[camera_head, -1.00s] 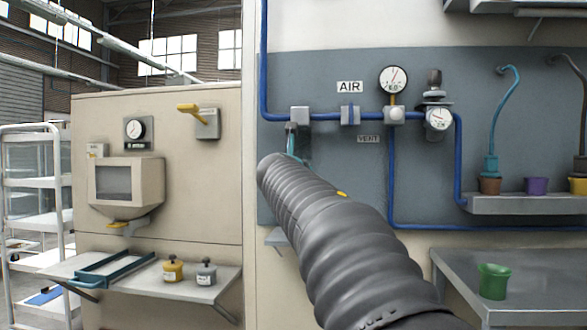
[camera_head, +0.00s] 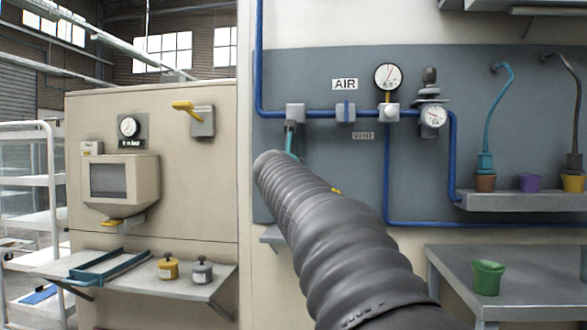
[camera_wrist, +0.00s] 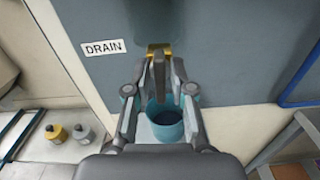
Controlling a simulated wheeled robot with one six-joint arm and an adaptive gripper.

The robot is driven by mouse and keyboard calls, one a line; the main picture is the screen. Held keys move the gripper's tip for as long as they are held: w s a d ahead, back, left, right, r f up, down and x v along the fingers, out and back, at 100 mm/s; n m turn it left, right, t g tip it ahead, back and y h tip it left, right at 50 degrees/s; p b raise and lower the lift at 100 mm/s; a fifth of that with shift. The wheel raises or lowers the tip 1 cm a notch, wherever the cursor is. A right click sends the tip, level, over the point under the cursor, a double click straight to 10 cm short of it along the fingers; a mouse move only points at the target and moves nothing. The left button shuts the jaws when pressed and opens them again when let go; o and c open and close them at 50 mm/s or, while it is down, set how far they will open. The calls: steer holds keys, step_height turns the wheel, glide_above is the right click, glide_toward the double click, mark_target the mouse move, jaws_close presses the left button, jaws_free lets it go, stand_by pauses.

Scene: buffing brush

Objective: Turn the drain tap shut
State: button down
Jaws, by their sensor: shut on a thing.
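In the wrist view, the drain tap (camera_wrist: 158,47) shows as a brass-yellow piece on the grey-blue panel, right of the DRAIN label (camera_wrist: 103,47). My gripper (camera_wrist: 159,70) is at the tap, its fingers shut on it. The fingers hide most of the tap, so its angle cannot be read. A teal cup (camera_wrist: 166,130) shows below and behind the fingers, partly covered by them. In the head view my ribbed arm covers the gripper and the tap; only a small yellow spot (camera_head: 336,190) shows at the arm's edge.
Blue pipes (camera_head: 387,170), a round gauge (camera_head: 388,77) and a regulator (camera_head: 432,115) are on the panel. A shelf (camera_head: 190,285) with two small canisters stands left. A grey bench (camera_head: 455,265) with a green cup (camera_head: 488,278) stands right.

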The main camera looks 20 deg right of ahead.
steer(key=m+b, duration=0.3)
steer(key=m, duration=0.5)
steer(key=m+b, duration=0.3)
steer(key=m, duration=0.6)
steer(key=shift+s+d+f+b, duration=0.15)
steer(key=shift+f+b, duration=0.05)
steer(key=shift+b, duration=0.1)
steer(key=shift+r, duration=0.1)
stand_by(0.3)
steer(key=c, duration=1.5)
jaws_free()
steer(key=shift+o, duration=1.4)
steer(key=shift+f, duration=0.2)
